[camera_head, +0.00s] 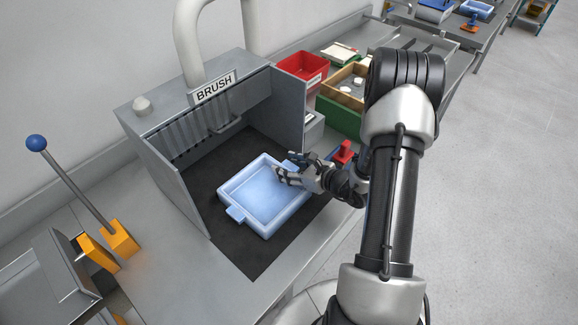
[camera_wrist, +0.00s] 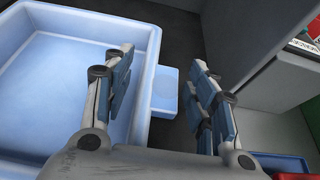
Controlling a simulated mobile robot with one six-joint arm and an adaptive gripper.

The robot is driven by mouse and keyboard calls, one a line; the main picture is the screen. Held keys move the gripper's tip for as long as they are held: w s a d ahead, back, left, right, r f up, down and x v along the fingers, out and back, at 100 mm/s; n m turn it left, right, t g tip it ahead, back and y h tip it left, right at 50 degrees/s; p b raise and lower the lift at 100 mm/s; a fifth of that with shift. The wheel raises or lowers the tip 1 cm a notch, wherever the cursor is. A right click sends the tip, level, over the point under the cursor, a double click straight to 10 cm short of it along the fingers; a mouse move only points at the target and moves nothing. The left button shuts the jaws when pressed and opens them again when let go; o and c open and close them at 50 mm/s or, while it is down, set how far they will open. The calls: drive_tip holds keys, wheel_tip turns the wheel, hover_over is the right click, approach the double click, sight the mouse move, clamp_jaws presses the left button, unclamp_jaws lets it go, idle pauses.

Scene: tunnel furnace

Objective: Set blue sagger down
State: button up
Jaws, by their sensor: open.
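The blue sagger (camera_head: 262,221), a light blue square tray with side tabs, rests flat on the dark mat (camera_head: 255,258) inside the booth marked BRUSH. It looks empty. My gripper (camera_head: 281,167) is at its right far side, by one of the tabs. In the wrist view my gripper (camera_wrist: 160,95) is open, with one finger over the sagger's inside and the other outside its wall. The sagger's wall (camera_wrist: 153,50) and a tab (camera_wrist: 165,92) show between the fingers. I cannot tell whether a finger touches the sagger.
The booth (camera_head: 175,175) has grey side walls close around the mat. A red bin (camera_head: 300,72), a green-edged box (camera_head: 340,118) and a red object (camera_head: 345,151) stand to the right. A lever with a blue knob (camera_head: 36,143) stands left. The bench front is clear.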

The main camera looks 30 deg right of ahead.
drive_tip(key=shift+r, duration=0.1)
drive_tip(key=shift+s+d+r, duration=0.15)
drive_tip(key=shift+s+d, duration=0.05)
drive_tip(key=shift+s, duration=0.05)
drive_tip(key=p+v, duration=0.3)
drive_tip(key=v, duration=0.8)
drive_tip(key=s+a+r+n+g+y, duration=0.2)
drive_tip(key=a+r+n+g+y, duration=0.15)
drive_tip(key=a+r+n, duration=0.55)
drive_tip(key=s+a+r+n+g+y, duration=0.2)
drive_tip(key=a+r+n+g, duration=0.3)
drive_tip(key=a, duration=0.5)
drive_tip(key=s+a+r+n+g+h, duration=0.3)
drive_tip(key=s+a+r+n+h, duration=0.1)
drive_tip(key=s+n, duration=0.5)
drive_tip(key=s+d+r+n+t+h, duration=0.3)
drive_tip(key=r+n+h, duration=0.3)
drive_tip(key=n, duration=0.3)
drive_tip(key=shift+s+d, duration=0.45)
drive_tip(key=shift+s, duration=0.35)
drive_tip(key=shift+t, duration=0.25)
